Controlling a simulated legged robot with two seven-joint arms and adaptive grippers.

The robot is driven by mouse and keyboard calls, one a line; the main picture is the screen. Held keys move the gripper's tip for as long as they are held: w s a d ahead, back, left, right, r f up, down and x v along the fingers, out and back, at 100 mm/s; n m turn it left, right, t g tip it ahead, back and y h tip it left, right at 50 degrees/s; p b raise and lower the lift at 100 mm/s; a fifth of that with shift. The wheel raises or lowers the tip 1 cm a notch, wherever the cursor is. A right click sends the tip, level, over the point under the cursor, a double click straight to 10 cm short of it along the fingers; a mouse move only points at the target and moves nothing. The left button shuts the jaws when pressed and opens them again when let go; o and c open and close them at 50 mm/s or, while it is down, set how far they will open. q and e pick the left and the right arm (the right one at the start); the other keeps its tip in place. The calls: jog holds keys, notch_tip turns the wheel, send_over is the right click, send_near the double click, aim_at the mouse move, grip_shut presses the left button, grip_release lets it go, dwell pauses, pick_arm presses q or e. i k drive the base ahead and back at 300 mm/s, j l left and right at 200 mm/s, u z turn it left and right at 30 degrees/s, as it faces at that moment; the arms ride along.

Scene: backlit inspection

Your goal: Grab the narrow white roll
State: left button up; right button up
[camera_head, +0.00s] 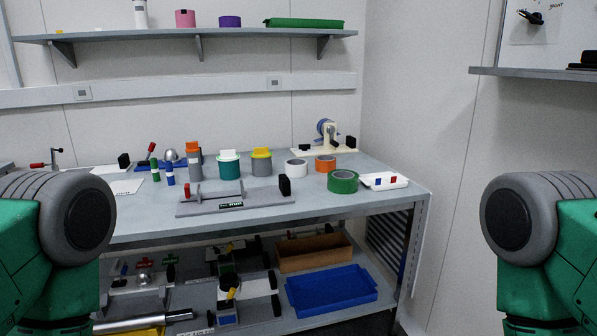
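A small white roll (296,169) lies flat on the grey workbench (385,205), toward the middle of its top. An orange roll (325,164) is just right of it, and a wider green roll (343,181) lies in front and to the right. My green and grey arms show at the left and right edges of the head view. Neither of my grippers is in the picture, so their state and any contact are hidden.
A grey fixture (235,201) stands in front of the roll. Below are a blue bin (331,291) and a cardboard box (314,252). A shelf (190,38) hangs above.

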aim_at(295, 168)
jog(key=i+j+z, duration=0.1)
jog(key=i+j, duration=0.25)
jog(key=i, duration=0.15)
jog(key=i+j+z, duration=0.1)
jog(key=i+j, duration=0.35)
jog(key=i, duration=0.05)
